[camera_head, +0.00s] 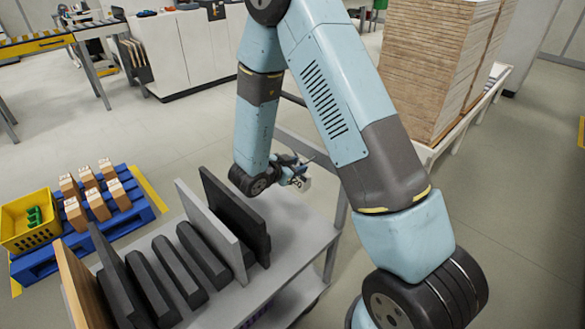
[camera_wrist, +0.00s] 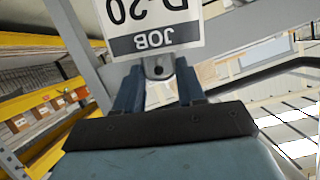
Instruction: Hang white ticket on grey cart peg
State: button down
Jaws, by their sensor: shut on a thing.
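My gripper (camera_head: 296,174) is shut on the white ticket (camera_head: 304,184), held above the right end of the grey cart (camera_head: 290,250). In the wrist view, the ticket (camera_wrist: 155,22) has a dark band reading JOB and the code D-20, upside down in the picture. Its tab with a small round hole lies between the two fingers of my gripper (camera_wrist: 158,80). The ticket's far part is cut off by the frame's edge. I cannot make out the cart peg in either view. Whether the ticket touches the cart frame cannot be told.
Several dark and grey panels (camera_head: 236,215) stand upright on the cart, left of my gripper. A tall stack of boards (camera_head: 435,70) stands behind on the right. A blue pallet (camera_head: 60,262) with cartons and a yellow crate (camera_head: 28,222) are on the left floor.

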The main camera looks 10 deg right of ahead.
jog(key=shift+w+d, duration=0.7)
jog(key=shift+d, duration=0.35)
jog(key=shift+w+d+f, duration=0.35)
jog(key=shift+d+f, duration=0.1)
jog(key=shift+f, duration=0.05)
jog(key=shift+d, duration=0.1)
jog(key=c, duration=0.6)
grip_release()
